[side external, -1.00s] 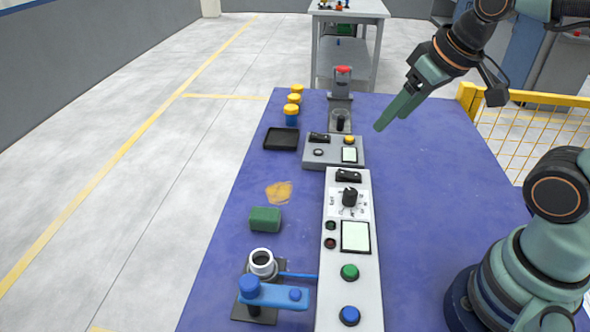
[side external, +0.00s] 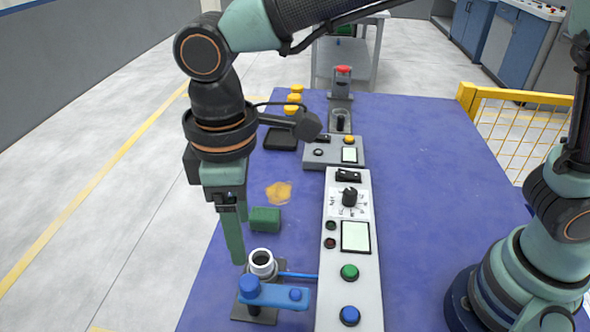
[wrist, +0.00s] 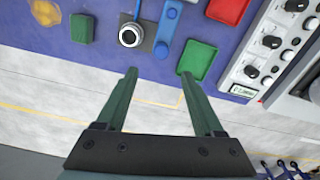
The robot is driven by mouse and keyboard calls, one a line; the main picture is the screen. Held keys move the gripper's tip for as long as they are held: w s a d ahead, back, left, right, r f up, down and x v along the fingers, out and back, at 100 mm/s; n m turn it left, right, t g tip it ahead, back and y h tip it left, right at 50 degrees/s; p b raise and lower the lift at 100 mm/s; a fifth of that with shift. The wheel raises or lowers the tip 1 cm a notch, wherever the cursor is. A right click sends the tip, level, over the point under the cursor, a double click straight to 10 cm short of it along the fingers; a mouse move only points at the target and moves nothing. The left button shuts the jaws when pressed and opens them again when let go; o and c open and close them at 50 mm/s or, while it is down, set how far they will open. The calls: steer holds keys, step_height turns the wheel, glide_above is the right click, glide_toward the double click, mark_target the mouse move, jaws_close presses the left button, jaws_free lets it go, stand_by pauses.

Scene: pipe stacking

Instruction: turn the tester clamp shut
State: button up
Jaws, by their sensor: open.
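The tester stands at the front left of the table in the side view, with a blue clamp arm (side external: 275,295) on a dark base. A white pipe piece (side external: 262,262) stands upright beside the clamp arm. In the wrist view the pipe (wrist: 130,36) and the blue clamp arm (wrist: 168,30) show beyond my fingertips. My gripper (side external: 236,260) points down near the left table edge, behind and left of the tester. In the wrist view my gripper (wrist: 158,72) is open with nothing between its fingers.
A green block (side external: 265,219) and a yellow patch (side external: 279,193) lie behind the tester. A control panel (side external: 349,275) with buttons stands to its right. The wrist view shows a green tray (wrist: 197,60), a red tray (wrist: 228,10) and a knobbed panel (wrist: 275,45).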

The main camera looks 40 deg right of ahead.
mark_target(248, 281)
step_height(248, 281, down, 12)
steer(key=shift+s+a+f, duration=0.1)
steer(key=shift+a, duration=0.05)
stand_by(0.4)
jaws_close()
stand_by(1.4)
